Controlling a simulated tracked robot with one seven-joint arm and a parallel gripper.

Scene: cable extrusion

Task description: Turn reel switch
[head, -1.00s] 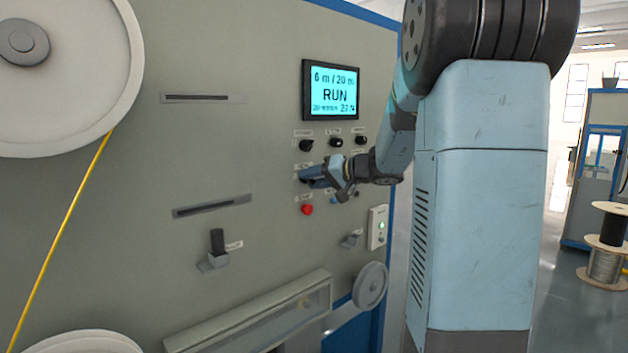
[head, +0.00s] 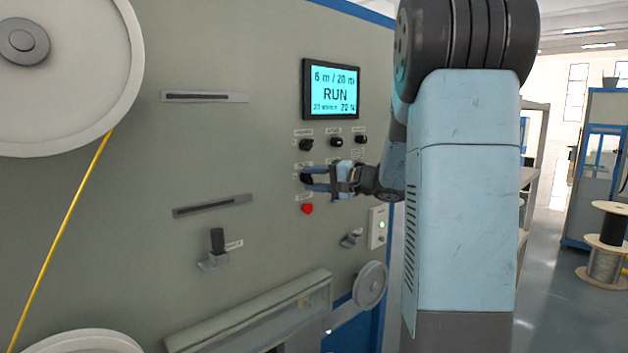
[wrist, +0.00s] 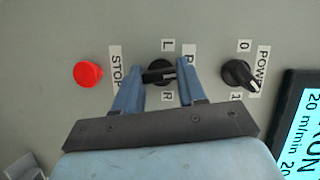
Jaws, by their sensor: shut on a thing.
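The reel switch (wrist: 158,72) is a black rotary knob between L and R labels on the grey panel; its name label is partly hidden by a finger. In the wrist view its handle lies roughly crosswise between my fingers. My gripper (wrist: 156,82) is shut on the switch, with one blue finger at each side of it. In the head view my gripper (head: 312,178) reaches the panel from the right, and the black knob (head: 306,178) shows at its fingertips.
The red STOP button (wrist: 88,74) is beside the switch, below it in the head view (head: 307,209). The black POWER knob (wrist: 237,73) is on the other side. The display (head: 331,90) above reads RUN. A small lever (head: 351,239) protrudes lower down.

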